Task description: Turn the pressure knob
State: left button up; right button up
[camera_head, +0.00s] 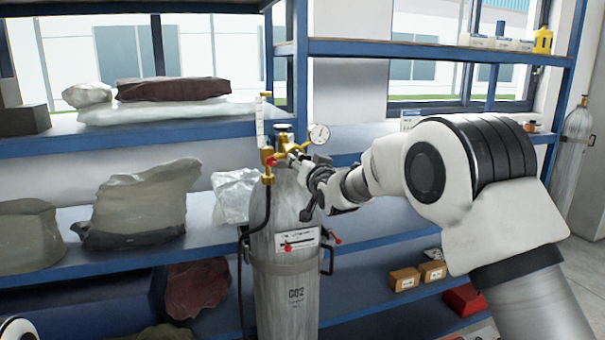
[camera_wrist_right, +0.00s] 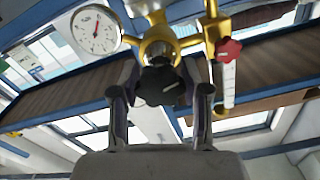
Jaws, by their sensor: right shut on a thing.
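A grey CO2 cylinder (camera_head: 285,270) stands upright in front of the blue shelves. A brass regulator (camera_head: 283,152) with a round white gauge (camera_head: 319,134) sits on its top. In the right wrist view the dark pressure knob (camera_wrist_right: 160,86) is under the brass body, with the gauge (camera_wrist_right: 95,30) at upper left. My right gripper (camera_head: 299,166) reaches the regulator from the right. Its two fingers, clear in the wrist view (camera_wrist_right: 161,96), are on either side of the knob and shut on it. In the head view the gripper hides the knob. My left gripper is not in view.
A red handwheel (camera_wrist_right: 229,50) and a clear flow tube (camera_wrist_right: 229,82) are close to the right finger in the wrist view. Shelves (camera_head: 130,265) with bags surround the cylinder. Small brown boxes (camera_head: 404,279) lie on the lower right shelf.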

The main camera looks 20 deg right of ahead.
jog(key=m+b, duration=0.1)
jog(key=m, duration=0.2)
jog(key=shift+r, duration=0.1)
jog(key=m+b, duration=0.1)
jog(key=m, duration=0.1)
jog(key=shift+m+b, duration=0.3)
jog(key=m+b, duration=0.1)
jog(key=m, duration=0.4)
jog(key=shift+r, duration=0.15)
jog(key=m, duration=0.4)
jog(key=shift+b, duration=0.35)
jog(key=m, duration=0.3)
jog(key=shift+m, duration=0.3)
jog(key=m, duration=0.4)
jog(key=shift+f+m, duration=0.25)
jog(key=shift+m, duration=0.65)
jog(key=shift+f, duration=0.15)
